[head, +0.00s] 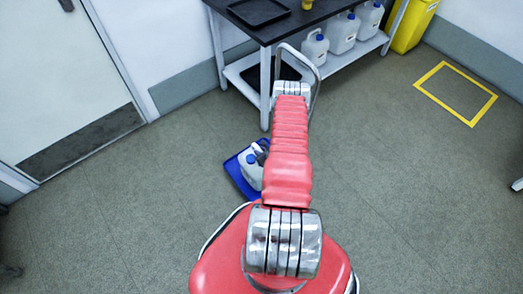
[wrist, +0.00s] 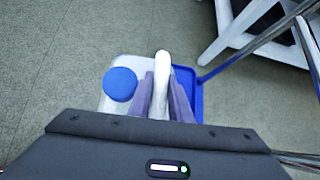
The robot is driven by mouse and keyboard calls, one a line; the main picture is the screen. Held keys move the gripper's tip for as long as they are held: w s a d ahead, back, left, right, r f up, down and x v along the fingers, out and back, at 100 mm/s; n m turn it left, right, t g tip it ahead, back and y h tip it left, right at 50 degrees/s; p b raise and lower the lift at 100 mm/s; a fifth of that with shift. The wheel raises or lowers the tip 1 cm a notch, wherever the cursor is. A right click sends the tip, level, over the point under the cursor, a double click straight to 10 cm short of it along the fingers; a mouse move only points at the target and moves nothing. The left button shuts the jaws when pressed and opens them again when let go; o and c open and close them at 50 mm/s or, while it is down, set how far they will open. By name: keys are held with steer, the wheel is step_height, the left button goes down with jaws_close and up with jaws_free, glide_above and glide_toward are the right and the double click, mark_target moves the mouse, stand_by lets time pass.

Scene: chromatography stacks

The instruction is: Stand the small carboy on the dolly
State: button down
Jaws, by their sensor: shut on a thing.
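The small carboy (head: 250,170) is white with a blue cap. In the wrist view the carboy (wrist: 120,62) shows from above, its pale handle between the purple fingers of my gripper (wrist: 163,92). My gripper is shut on that handle. The dolly is a blue platform (head: 234,176) on the floor, and its blue edge (wrist: 197,98) shows to the right of the carboy. The carboy is upright over the platform, and I cannot tell whether its base touches it. In the head view my red arm hides part of the carboy and dolly.
A bent metal tube (head: 318,75) rises beside the dark-topped bench (head: 265,30); it seems to belong to the dolly. Several other carboys (head: 315,48) stand on the low shelf. A yellow bin (head: 412,25) is at the back.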

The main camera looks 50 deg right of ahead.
steer(key=shift+f, duration=2)
steer(key=c, duration=2)
jaws_free()
steer(key=shift+s+a+f, duration=0.1)
steer(key=shift+f, duration=0.05)
steer(key=o, duration=0.4)
steer(key=shift+c, duration=0.2)
steer(key=shift+r, duration=0.2)
steer(key=shift+s+r, duration=0.35)
steer(key=v, duration=1.1)
